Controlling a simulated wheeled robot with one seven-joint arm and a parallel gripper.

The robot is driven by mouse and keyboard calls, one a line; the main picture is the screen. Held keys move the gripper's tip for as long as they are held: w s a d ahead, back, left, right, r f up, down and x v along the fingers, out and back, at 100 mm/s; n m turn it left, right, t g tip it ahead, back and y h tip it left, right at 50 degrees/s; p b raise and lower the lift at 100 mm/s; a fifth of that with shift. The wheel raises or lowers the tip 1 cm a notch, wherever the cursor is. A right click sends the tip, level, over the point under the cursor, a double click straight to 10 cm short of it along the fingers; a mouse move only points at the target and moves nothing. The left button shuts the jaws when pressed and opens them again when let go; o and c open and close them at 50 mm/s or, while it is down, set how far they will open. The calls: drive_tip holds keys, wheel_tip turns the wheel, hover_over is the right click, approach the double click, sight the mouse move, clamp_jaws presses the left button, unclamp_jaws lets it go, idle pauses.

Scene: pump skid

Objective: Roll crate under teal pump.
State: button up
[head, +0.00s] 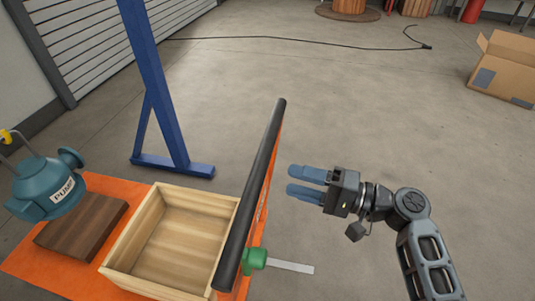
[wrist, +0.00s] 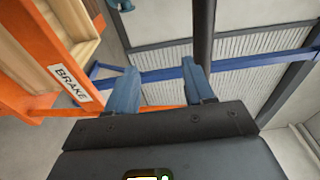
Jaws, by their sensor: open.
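The teal pump (head: 50,187), labelled PUMP, is at the far left with a yellow hook (head: 8,136) above it. A piece of it shows at the top of the wrist view (wrist: 122,5). The open, empty wooden crate (head: 180,235) stands right of the pump on an orange cart (head: 28,262). The cart's black push bar (head: 255,185) runs along its right side and shows in the wrist view (wrist: 203,35). My gripper (head: 290,181) is open and empty, right of the bar and apart from it. Its blue fingers point toward the bar.
A dark wooden block (head: 82,225) lies below the pump, left of the crate. A green brake part (head: 254,258) with a pale strip (head: 292,267) sticks out; a BRAKE label (wrist: 70,83) shows. A blue post (head: 150,85) stands behind. The floor beyond is mostly clear.

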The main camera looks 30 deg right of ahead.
sight(267, 148)
drive_tip(key=w+a+r+y, duration=0.1)
drive_tip(key=w+r, duration=0.1)
drive_tip(key=w+a+r+n+y, duration=0.1)
drive_tip(key=w+r, duration=0.1)
drive_tip(key=w+a+r+y+p, duration=0.1)
drive_tip(key=w+r, duration=0.1)
drive_tip(key=w, duration=0.1)
drive_tip(key=shift+a+r, duration=0.1)
drive_tip(key=shift+a, duration=0.25)
drive_tip(key=shift+c, duration=0.2)
clamp_jaws()
idle(0.4)
